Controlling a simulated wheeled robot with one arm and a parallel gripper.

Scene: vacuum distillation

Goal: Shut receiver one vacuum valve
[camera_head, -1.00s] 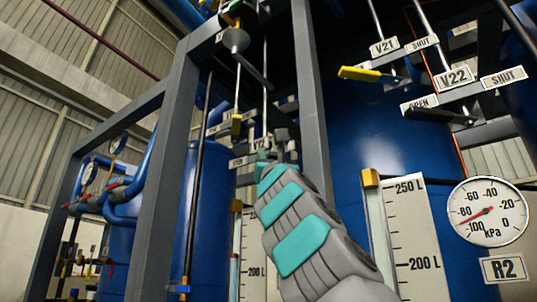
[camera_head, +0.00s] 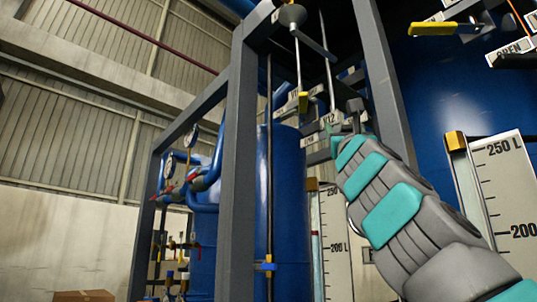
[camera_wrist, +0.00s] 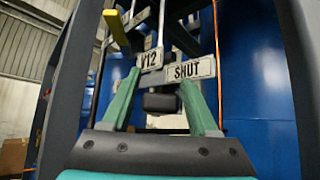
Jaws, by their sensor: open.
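In the wrist view, a label plate reading V12 (camera_wrist: 149,60) and a plate reading SHUT (camera_wrist: 191,70) sit on a bracket just beyond my fingertips. My gripper (camera_wrist: 160,88) is open, with its two green fingers apart. A dark block (camera_wrist: 161,102), perhaps a lever's end, shows between the fingers; I cannot tell whether they touch it. A yellow-ended lever (camera_wrist: 117,28) is at upper left. My gripper's tips are hard to make out there. No label names receiver one.
Grey frame posts (camera_head: 238,170) stand left and right of my arm. A blue tank (camera_head: 285,200) and a level scale (camera_head: 335,235) are behind. Another yellow lever (camera_head: 446,29) and a 250 L scale (camera_head: 500,190) are at right. A brown box (camera_head: 84,296) is at lower left.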

